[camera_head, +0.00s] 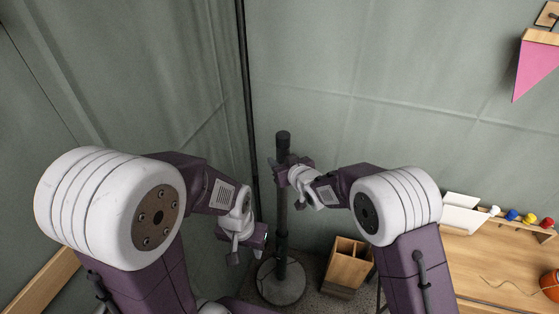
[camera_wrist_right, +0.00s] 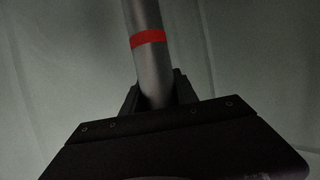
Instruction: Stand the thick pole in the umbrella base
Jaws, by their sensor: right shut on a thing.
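The thick pole (camera_head: 282,205) is dark grey and looks upright in the head view. My right gripper (camera_head: 284,172) is shut on it near its top. In the right wrist view the pole (camera_wrist_right: 146,70) has a red band and runs between my jaws. The umbrella base (camera_head: 281,292) is a round grey disc on the floor with a dark upright tube. The pole's lower part lines up with this tube; I cannot tell how deep its end sits. My left gripper (camera_head: 248,248) hangs just left of the tube, apart from the pole; its jaw opening is unclear.
A wooden divided box (camera_head: 349,264) stands on the floor right of the base. A wooden table (camera_head: 490,262) with small coloured items is at the right. A thin dark tent pole (camera_head: 246,100) and grey fabric walls (camera_head: 370,90) close in behind and left.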

